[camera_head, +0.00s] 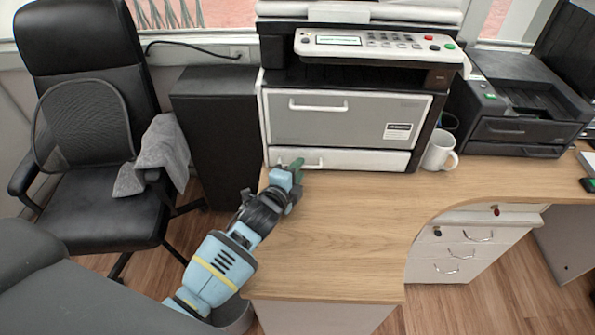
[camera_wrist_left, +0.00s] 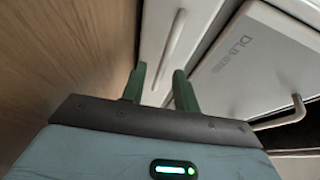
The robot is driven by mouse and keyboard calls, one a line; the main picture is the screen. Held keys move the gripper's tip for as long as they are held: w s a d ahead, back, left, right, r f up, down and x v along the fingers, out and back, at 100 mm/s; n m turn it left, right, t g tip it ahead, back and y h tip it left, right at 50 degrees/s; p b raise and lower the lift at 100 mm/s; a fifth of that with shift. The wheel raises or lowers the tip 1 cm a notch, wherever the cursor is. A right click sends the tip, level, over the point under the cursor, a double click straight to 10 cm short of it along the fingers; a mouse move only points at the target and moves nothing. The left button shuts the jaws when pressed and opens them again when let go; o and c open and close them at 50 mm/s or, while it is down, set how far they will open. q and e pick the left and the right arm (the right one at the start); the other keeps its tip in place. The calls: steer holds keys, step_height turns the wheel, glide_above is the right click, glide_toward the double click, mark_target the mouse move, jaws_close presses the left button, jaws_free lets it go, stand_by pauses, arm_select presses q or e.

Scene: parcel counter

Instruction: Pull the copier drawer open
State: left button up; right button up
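The copier (camera_head: 352,105) stands at the back of the wooden counter. Its low white bottom drawer (camera_head: 350,160) looks shut, flush under the grey upper panel. My left gripper (camera_head: 296,165) is at the left part of this drawer, by its bar handle (camera_head: 313,164). In the left wrist view the gripper (camera_wrist_left: 159,80) is open, with its two green fingers apart. The drawer's handle (camera_wrist_left: 172,45) lies ahead of and in line with the gap between them; I cannot tell whether it touches a finger. My right gripper is not in view.
The grey upper panel (camera_head: 380,115) has its own handle (camera_head: 318,105). A white mug (camera_head: 440,151) stands right of the copier, near a black printer (camera_head: 520,105). A black chair (camera_head: 95,130) is at left. The counter (camera_head: 345,235) in front of the drawer is clear.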

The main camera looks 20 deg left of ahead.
arm_select(q)
steer(key=shift+w, duration=0.1)
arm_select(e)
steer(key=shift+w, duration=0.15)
arm_select(q)
jaws_close()
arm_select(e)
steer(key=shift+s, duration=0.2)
